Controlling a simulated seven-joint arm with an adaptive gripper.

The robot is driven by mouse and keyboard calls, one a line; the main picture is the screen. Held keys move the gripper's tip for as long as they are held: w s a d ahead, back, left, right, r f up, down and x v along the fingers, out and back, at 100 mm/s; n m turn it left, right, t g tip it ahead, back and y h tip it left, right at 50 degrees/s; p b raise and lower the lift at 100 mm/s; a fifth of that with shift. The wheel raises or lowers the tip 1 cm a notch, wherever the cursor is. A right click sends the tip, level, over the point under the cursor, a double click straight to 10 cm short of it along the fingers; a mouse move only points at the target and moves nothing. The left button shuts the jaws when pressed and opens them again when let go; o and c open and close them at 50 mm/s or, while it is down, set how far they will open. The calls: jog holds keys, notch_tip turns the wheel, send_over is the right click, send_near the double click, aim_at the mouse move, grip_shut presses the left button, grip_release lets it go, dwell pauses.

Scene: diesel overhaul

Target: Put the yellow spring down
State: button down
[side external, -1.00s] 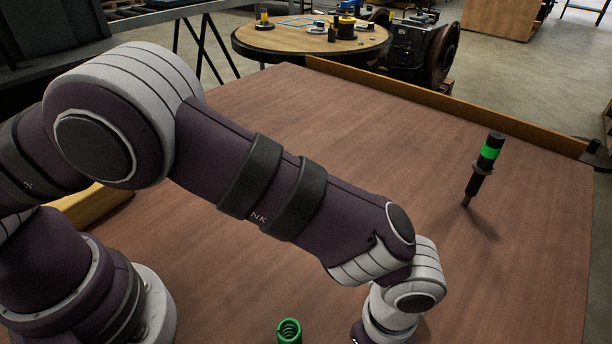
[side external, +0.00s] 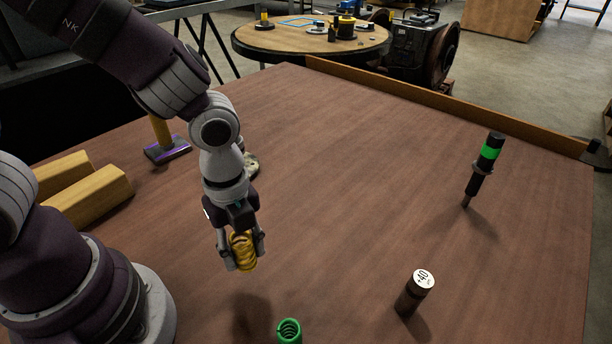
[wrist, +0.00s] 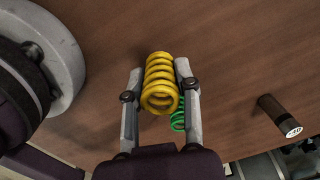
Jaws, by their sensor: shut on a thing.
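The yellow spring (side external: 243,251) is a thick coil held between the two fingers of my gripper (side external: 242,258). In the side view it hangs above the brown table (side external: 330,190), with a shadow on the wood below it. In the wrist view the yellow spring (wrist: 161,84) fills the gap between the fingertips of my gripper (wrist: 160,88), with a finger against each side. My gripper is shut on it.
A green spring (side external: 289,331) stands at the front edge of view. A dark cylinder with a white "40" top (side external: 414,292) stands right of it. A black tool with a green band (side external: 484,168) stands farther right. Yellow blocks (side external: 90,197) and a hammer (side external: 164,142) are at left. The table middle is clear.

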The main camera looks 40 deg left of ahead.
jog(key=shift+s+a+f, duration=0.15)
jog(key=shift+s+a, duration=0.35)
jog(key=shift+a, duration=0.1)
jog(key=shift+w+f, duration=0.1)
jog(key=shift+w, duration=0.05)
send_over(332, 246)
jog(key=shift+f, duration=2.5)
jog(key=c, duration=1.3)
grip_release()
jog(key=shift+f, duration=0.1)
jog(key=o, duration=0.5)
